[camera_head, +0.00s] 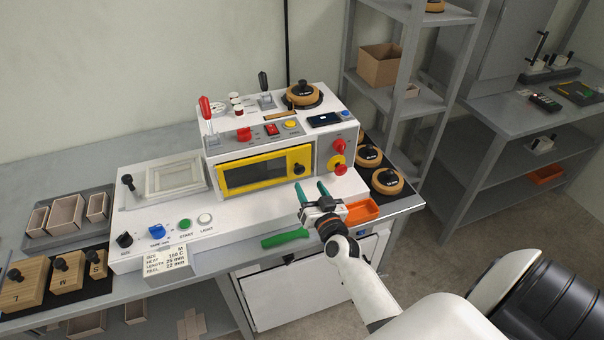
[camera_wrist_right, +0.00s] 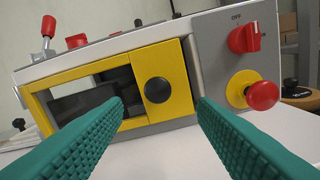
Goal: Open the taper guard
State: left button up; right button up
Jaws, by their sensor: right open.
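The taper guard is a yellow frame around a dark window (camera_head: 252,173) on the front of the white and grey machine. It sits flush with the front and looks closed. Its round black knob (camera_head: 298,169) is on a yellow panel at the right end. In the right wrist view the knob (camera_wrist_right: 158,90) shows between my two green fingers. My right gripper (camera_head: 312,190) is open and empty, in front of and slightly below the knob, with no contact visible. My left gripper is not in view.
A red rotary switch (camera_wrist_right: 243,38) and a red push button on a yellow base (camera_wrist_right: 262,95) sit just right of the guard. An orange bin (camera_head: 362,211) and a green handle (camera_head: 285,239) lie near my right gripper. The white deck before the guard is clear.

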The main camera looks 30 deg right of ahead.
aim_at(300, 172)
jog(key=x, duration=0.4)
jog(key=shift+w+a, duration=0.1)
jog(key=shift+w, duration=0.3)
jog(key=shift+x, duration=0.85)
grip_shut()
